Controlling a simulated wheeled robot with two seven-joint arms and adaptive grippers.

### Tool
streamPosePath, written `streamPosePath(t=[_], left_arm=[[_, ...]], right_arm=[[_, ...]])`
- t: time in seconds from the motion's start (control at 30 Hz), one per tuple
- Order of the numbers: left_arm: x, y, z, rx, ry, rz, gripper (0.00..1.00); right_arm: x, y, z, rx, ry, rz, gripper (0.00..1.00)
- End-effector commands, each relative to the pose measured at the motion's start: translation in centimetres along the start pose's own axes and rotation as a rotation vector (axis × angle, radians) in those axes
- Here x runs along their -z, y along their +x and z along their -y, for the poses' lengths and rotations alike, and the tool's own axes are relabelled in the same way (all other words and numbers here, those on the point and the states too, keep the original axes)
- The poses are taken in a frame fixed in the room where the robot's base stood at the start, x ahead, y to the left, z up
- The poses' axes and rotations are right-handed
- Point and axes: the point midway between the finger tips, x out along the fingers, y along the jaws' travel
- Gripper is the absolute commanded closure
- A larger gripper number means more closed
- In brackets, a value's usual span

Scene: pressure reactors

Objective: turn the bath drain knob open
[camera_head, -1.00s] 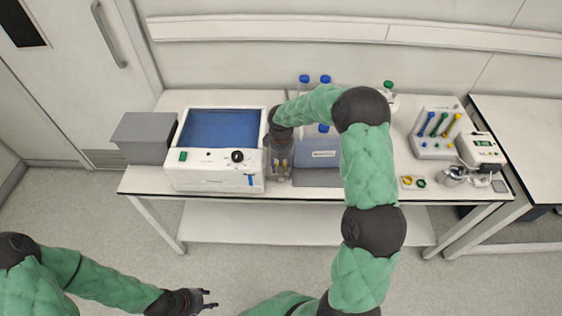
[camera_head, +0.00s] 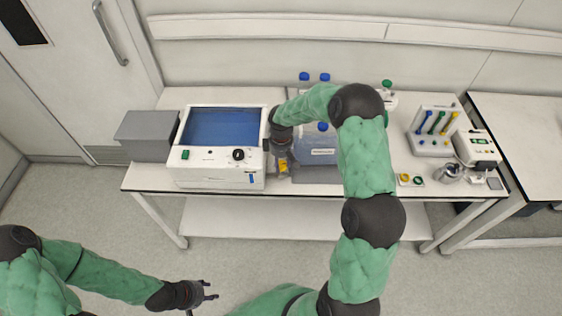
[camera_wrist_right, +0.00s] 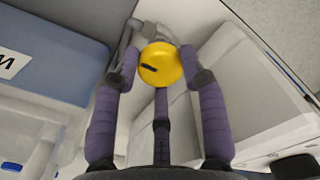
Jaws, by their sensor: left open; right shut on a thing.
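The water bath (camera_head: 182,170) is a white box with blue water on the left part of the bench, with a black dial (camera_head: 238,155) on its front. A round yellow knob (camera_wrist_right: 165,62) with a short dark mark sits between the fingers of my right gripper (camera_wrist_right: 160,75) in the right wrist view. My right gripper (camera_head: 282,160), just right of the bath, is shut on the knob. The knob's fitting is mostly hidden behind it. My left gripper (camera_head: 212,291) is open and empty, low in front of the bench.
A grey box (camera_head: 146,137) stands left of the bath. A rack of coloured tools (camera_head: 433,146) and a small meter (camera_head: 476,150) stand at the right. The floor near my left gripper is clear.

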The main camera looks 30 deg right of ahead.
Motion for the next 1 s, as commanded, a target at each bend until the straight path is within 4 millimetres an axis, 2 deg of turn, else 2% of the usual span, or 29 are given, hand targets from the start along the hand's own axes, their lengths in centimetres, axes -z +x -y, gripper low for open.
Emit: streamPosePath(t=[0.33, 0.37, 0.4, 0.43, 0.8, 1.0], left_arm=[[0.0, 0.0, 0.0, 0.000, 0.000, 0.000, 0.57], [0.0, 0.0, 0.0, 0.000, 0.000, 0.000, 0.57], [0.0, 0.0, 0.0, 0.000, 0.000, 0.000, 0.57], [0.0, 0.0, 0.0, 0.000, 0.000, 0.000, 0.57], [0.0, 0.0, 0.0, 0.000, 0.000, 0.000, 0.57], [0.0, 0.0, 0.0, 0.000, 0.000, 0.000, 0.57]], right_arm=[[-0.2, 0.2, 0.2, 0.005, -0.005, 0.007, 0.90], [-0.2, 0.2, 0.2, 0.005, -0.005, 0.007, 0.52], [-0.2, 0.2, 0.2, 0.005, -0.005, 0.006, 0.41], [-0.2, 0.2, 0.2, 0.005, -0.005, 0.006, 0.34], [-0.1, -0.1, 0.0, 0.000, -0.003, 0.001, 0.34], [0.0, -2.4, 0.0, -0.001, -0.002, -0.001, 0.34]])
